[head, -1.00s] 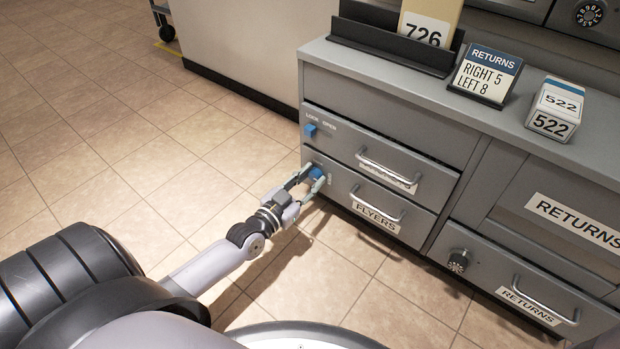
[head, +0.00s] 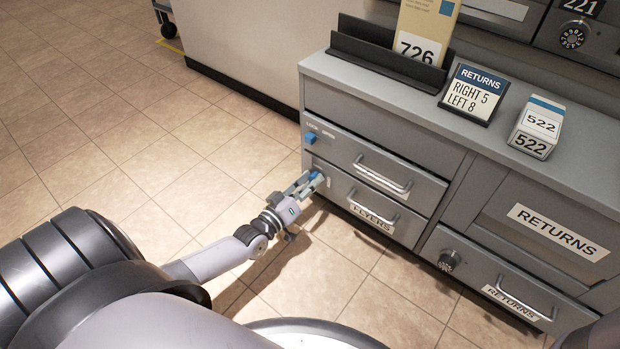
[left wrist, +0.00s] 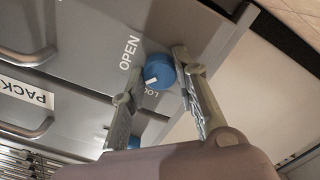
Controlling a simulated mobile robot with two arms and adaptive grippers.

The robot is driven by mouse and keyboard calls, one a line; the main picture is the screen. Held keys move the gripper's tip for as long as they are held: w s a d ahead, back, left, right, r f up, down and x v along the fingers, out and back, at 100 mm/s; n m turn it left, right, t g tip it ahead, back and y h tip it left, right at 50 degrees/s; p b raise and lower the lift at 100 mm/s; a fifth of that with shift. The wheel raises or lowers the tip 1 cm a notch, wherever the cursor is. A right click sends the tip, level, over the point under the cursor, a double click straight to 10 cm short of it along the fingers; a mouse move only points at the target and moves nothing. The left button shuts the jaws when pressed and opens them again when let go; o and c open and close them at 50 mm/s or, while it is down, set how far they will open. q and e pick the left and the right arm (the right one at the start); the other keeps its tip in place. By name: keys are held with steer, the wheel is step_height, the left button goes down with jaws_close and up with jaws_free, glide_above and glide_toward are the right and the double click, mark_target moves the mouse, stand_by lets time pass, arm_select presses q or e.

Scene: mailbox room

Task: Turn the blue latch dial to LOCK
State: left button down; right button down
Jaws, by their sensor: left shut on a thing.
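A blue latch dial (head: 317,175) sits at the upper left of the lower drawer, marked FLYERS. My left gripper (head: 315,182) is at that dial, its fingers shut around it and covering much of it. In the left wrist view a round blue dial (left wrist: 160,72) with a white mark shows between my left fingertips (left wrist: 151,75). The mark lies close to the partly covered LOCK lettering, and OPEN is printed beside it. A second blue piece (left wrist: 138,125) is partly hidden by a finger. My right gripper is not in view.
Another blue dial (head: 310,137) is on the upper drawer, just above my gripper, under LOCK and OPEN lettering. Drawer handles (head: 383,175) stick out to the right. A black dial (head: 449,260) is on the returns drawer. The tiled floor (head: 150,140) on the left is clear.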

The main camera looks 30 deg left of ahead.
arm_select(q)
steer(key=shift+n+p, duration=0.55)
steer(key=shift+n, duration=3.35)
steer(key=c, duration=1.2)
jaws_free()
steer(key=shift+c, duration=0.2)
steer(key=s+a, duration=0.1)
steer(key=s, duration=1.1)
